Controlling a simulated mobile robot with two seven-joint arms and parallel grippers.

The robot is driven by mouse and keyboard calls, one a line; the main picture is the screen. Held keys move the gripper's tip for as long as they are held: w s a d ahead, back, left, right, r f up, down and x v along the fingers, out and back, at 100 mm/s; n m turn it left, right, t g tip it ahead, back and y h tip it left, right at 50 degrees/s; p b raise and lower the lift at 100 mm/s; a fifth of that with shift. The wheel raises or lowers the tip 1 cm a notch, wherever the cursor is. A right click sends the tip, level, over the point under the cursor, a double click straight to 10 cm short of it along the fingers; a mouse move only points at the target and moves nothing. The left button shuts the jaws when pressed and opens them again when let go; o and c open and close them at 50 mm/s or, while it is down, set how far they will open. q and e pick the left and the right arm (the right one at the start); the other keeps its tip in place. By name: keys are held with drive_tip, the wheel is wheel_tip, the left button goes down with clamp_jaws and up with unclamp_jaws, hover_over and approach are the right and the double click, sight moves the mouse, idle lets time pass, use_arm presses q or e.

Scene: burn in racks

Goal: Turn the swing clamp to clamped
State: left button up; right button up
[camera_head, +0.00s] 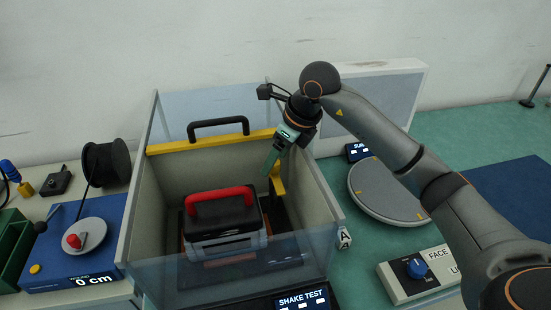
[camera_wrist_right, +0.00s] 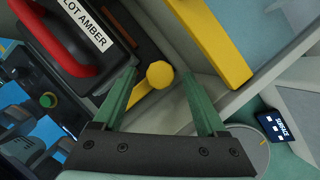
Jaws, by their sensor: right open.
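My right gripper (camera_head: 269,170) reaches down into the right side of the open test box. In the right wrist view my right gripper (camera_wrist_right: 159,77) is open, with its two green fingers apart. A yellow round knob (camera_wrist_right: 160,74) on a yellow arm, which looks like the swing clamp, shows between the fingertips; I cannot tell whether they touch it. In the head view a yellow part (camera_head: 278,181) shows beside the fingers. A dark case with a red handle (camera_head: 221,194), labelled "LOT AMBER" in the wrist view, sits in the box beside the clamp. My left gripper is out of view.
The box has clear front panels and pale walls (camera_head: 324,205), with a yellow strip (camera_head: 210,143) and black handle at its back. A SHAKE TEST display (camera_head: 302,299) stands in front. A round grey plate (camera_head: 386,190) and a blue-knob panel (camera_head: 418,272) lie right.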

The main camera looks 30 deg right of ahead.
drive_tip(key=shift+w+a+f, duration=0.1)
drive_tip(key=shift+w+f, duration=0.05)
drive_tip(key=shift+f, duration=0.3)
clamp_jaws()
idle(0.4)
idle(0.8)
